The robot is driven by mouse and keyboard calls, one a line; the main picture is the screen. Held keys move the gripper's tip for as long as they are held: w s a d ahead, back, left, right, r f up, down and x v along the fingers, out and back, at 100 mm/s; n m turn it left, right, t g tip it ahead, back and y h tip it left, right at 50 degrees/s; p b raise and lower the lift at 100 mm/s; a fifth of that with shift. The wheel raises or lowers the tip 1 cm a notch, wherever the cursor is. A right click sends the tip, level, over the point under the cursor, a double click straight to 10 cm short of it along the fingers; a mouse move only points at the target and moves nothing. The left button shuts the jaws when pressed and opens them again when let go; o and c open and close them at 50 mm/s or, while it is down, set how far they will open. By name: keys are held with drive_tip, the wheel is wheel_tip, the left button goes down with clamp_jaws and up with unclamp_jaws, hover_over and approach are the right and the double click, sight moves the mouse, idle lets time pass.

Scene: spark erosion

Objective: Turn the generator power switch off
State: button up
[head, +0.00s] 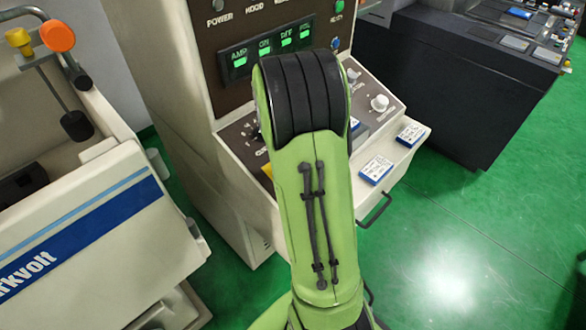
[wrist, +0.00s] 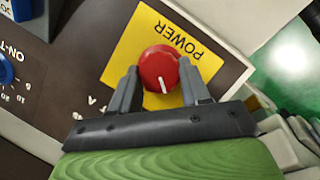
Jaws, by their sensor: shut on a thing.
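The generator power switch (wrist: 160,70) is a round red knob with a white pointer line, on a yellow plate (wrist: 122,62) marked POWER in the wrist view. The label appears upside down there, and the pointer line points toward my gripper's base. My gripper (wrist: 159,78) has a grey finger on each side of the knob and is shut on it. In the head view my green arm covers the gripper and most of the knob's area; a bit of yellow plate (head: 267,170) shows beside the arm.
The generator cabinet (head: 170,60) has a lit green display (head: 265,48) above a sloped control panel. Blue-and-white boxes (head: 376,169) lie on its shelf at right. A white Sparkvolt machine (head: 80,225) stands left, a dark console (head: 470,80) right. Green floor is clear at lower right.

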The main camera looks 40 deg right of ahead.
drive_tip(key=n+t+b, duration=0.1)
drive_tip(key=n+b, duration=0.1)
drive_tip(key=n, duration=0.1)
drive_tip(key=shift+a+f+h, duration=0.1)
drive_tip(key=shift+f+h, duration=0.05)
drive_tip(key=shift+h, duration=0.25)
drive_tip(key=shift+s+n+t+b, duration=0.1)
drive_tip(key=shift+n+t+b, duration=0.3)
drive_tip(key=shift+n, duration=0.65)
drive_tip(key=shift+s+n+t+b, duration=0.1)
drive_tip(key=shift+n+t+b, duration=0.1)
drive_tip(key=shift+n+b, duration=0.65)
drive_tip(key=shift+n, duration=0.3)
drive_tip(key=shift+h, duration=0.3)
drive_tip(key=o, duration=1.1)
drive_tip(key=shift+c, duration=0.2)
drive_tip(key=p+v, duration=0.3)
drive_tip(key=v, duration=1.3)
drive_tip(key=shift+p, duration=0.4)
